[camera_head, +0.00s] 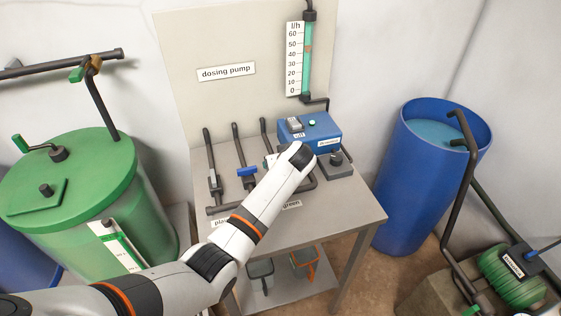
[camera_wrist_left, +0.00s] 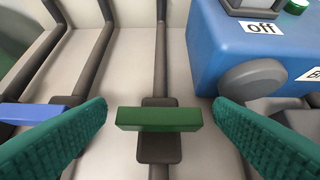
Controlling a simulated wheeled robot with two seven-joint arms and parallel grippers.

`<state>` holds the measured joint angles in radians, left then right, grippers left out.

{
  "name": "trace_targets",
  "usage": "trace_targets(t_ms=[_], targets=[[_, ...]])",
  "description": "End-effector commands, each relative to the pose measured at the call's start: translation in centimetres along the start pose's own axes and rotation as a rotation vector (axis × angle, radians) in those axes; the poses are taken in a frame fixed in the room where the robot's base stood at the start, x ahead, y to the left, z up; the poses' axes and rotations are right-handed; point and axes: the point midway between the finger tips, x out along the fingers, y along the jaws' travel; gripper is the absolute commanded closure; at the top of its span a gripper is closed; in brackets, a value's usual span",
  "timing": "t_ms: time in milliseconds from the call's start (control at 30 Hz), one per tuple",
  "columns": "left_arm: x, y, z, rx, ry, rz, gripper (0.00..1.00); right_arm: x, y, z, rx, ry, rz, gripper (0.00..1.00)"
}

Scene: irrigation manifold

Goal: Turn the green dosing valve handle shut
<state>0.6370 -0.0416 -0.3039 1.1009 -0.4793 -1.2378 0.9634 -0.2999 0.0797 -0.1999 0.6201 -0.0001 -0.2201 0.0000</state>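The green valve handle (camera_wrist_left: 160,119) is a flat bar in the left wrist view. It lies crosswise over its dark upright pipe and valve body (camera_wrist_left: 159,146). My left gripper (camera_wrist_left: 161,106) is open, with one green ribbed finger on each side of the handle. A gap shows between each finger and the handle's ends. In the head view my left arm reaches over the pipe table (camera_head: 352,196) and hides the green handle and the fingers. My right gripper is in neither view.
The blue dosing pump (camera_head: 322,133), marked off, stands close to the right finger. A blue valve handle (camera_head: 247,171) sits on the neighbouring pipe to the left. A green tank (camera_head: 75,185) is at left and a blue barrel (camera_head: 415,190) at right.

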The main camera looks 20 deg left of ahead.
Motion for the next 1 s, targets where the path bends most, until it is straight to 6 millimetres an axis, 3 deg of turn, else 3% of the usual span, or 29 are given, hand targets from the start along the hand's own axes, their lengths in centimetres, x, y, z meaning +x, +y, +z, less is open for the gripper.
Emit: trace_targets(t_ms=[233, 367, 800, 1000], targets=[[-0.1, 0.0, -0.1, 0.001, 0.000, 0.000, 0.24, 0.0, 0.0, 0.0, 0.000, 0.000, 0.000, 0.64], [-1.3, -0.1, -0.1, 0.000, 0.000, -0.003, 0.24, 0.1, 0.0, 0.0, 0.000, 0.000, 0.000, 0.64], [-9.8, -0.1, -0.1, -0.002, -0.001, -0.003, 0.24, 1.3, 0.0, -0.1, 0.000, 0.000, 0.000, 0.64], [-11.7, -0.1, -0.1, 0.000, 0.001, -0.001, 0.24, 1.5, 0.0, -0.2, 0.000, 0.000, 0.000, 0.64]])
